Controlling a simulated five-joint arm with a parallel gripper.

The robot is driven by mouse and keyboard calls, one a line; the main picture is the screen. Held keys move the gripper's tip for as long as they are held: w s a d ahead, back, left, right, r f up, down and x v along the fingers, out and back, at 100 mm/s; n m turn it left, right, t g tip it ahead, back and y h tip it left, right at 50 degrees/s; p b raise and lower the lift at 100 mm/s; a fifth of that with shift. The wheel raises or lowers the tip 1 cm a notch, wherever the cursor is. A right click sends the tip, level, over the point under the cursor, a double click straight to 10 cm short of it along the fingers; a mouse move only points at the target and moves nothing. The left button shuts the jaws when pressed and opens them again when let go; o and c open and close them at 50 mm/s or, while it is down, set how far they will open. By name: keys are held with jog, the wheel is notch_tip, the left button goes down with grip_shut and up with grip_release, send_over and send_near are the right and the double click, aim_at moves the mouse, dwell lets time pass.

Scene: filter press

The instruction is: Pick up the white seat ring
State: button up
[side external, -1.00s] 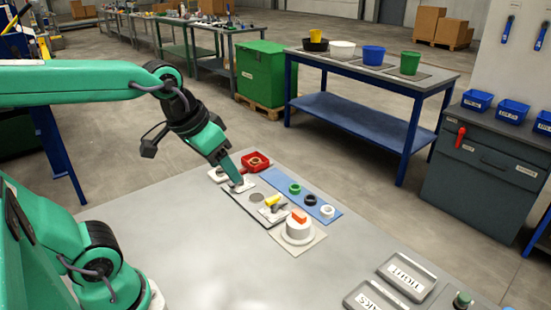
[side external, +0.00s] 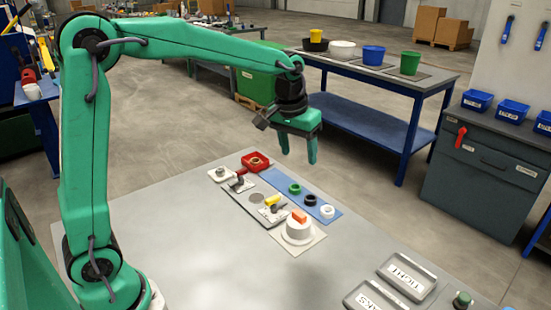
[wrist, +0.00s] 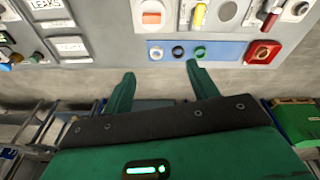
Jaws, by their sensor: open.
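The white seat ring (side external: 327,211) lies at the near right end of a blue mat (side external: 318,201). In the wrist view the white ring (wrist: 156,53) is at the left end of the mat. A black ring (side external: 310,200) and a green ring (side external: 295,188) lie beside it in a row. My gripper (side external: 299,161) is open and empty, pointing down in the air above the far end of the mat. In the wrist view its two fingers (wrist: 160,76) are spread apart, with the rings beyond them.
A red tray (side external: 256,163) holds a brass-coloured ring. The bench's left front is clear.

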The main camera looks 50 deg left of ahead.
jog(key=w+f+g, duration=0.1)
jog(key=w+f, duration=0.6)
jog(key=n+g, duration=0.1)
jog(key=n, duration=0.1)
send_near(328, 206)
jog(key=shift+s+d+f, duration=0.35)
jog(key=shift+s+d, duration=0.05)
jog(key=shift+d, duration=0.05)
jog(key=shift+f, duration=0.1)
jog(key=shift+f, duration=1.2)
jog(key=shift+f, duration=0.1)
jog(key=shift+s+f, duration=0.1)
jog(key=shift+f, duration=2.4)
jog(key=shift+c, duration=0.5)
jog(key=c, duration=1)
